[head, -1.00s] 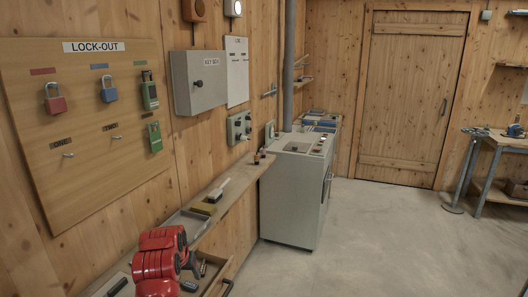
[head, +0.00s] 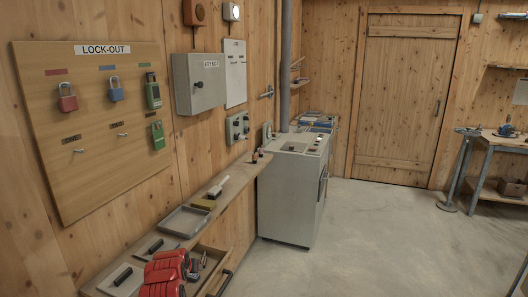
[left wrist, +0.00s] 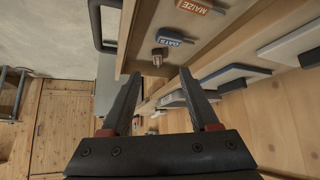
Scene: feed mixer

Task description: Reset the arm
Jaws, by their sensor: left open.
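My left arm, red, comes in at the bottom of the head view, over the shelf and beside an open drawer (head: 212,258). In the left wrist view my left gripper (left wrist: 160,74) is open, its two dark fingers apart with nothing between them. Ahead of the fingers in that view is the drawer, holding a red tag marked MAIZE (left wrist: 193,6), a blue tag marked OATS (left wrist: 174,40) and a small metal piece (left wrist: 157,58). My right gripper is not in view.
A lock-out board (head: 100,150) with padlocks and a grey key box (head: 200,82) hang on the left wall.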

